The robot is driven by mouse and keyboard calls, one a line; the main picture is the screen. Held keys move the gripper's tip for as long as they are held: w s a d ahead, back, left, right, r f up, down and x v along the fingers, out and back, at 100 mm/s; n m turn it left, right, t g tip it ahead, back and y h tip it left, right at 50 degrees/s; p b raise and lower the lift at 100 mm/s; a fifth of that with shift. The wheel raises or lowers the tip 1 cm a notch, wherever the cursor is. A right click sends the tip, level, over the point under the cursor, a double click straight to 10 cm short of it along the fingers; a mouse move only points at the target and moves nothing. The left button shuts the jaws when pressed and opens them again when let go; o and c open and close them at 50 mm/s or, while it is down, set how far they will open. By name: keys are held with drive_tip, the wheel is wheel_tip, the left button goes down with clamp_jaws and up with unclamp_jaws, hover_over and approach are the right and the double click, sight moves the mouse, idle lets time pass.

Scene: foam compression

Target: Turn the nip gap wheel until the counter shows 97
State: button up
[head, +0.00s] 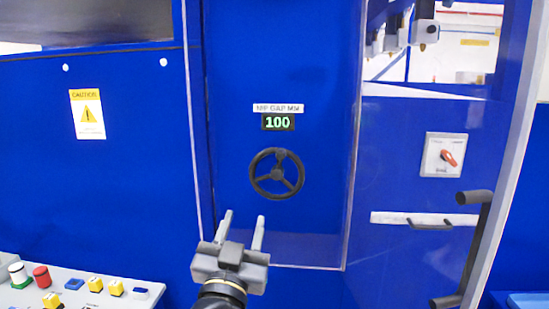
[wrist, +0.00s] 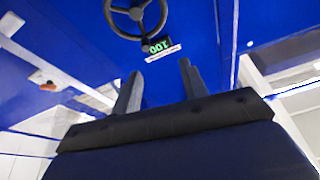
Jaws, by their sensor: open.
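The nip gap wheel (head: 277,186) is a black three-spoke handwheel on a blue panel, in the middle of the head view. Above it the counter (head: 278,122) shows 100 in green, under a white label reading NIP GAP MM (head: 278,108). My gripper (head: 244,218) is open and empty, below and a little left of the wheel, apart from it. In the wrist view the wheel (wrist: 136,13) is at the top, partly cut off, and the counter (wrist: 155,46) appears upside down beyond the two fingers (wrist: 157,85).
A control desk (head: 60,296) with coloured buttons is at the lower left. A red rotary switch (head: 448,157) is on the right. A black handle (head: 474,250) sticks out at the lower right. A yellow caution sign (head: 88,114) is on the left panel. The panel around the wheel is clear.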

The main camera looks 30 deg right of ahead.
drive_tip(key=shift+v, duration=2.9)
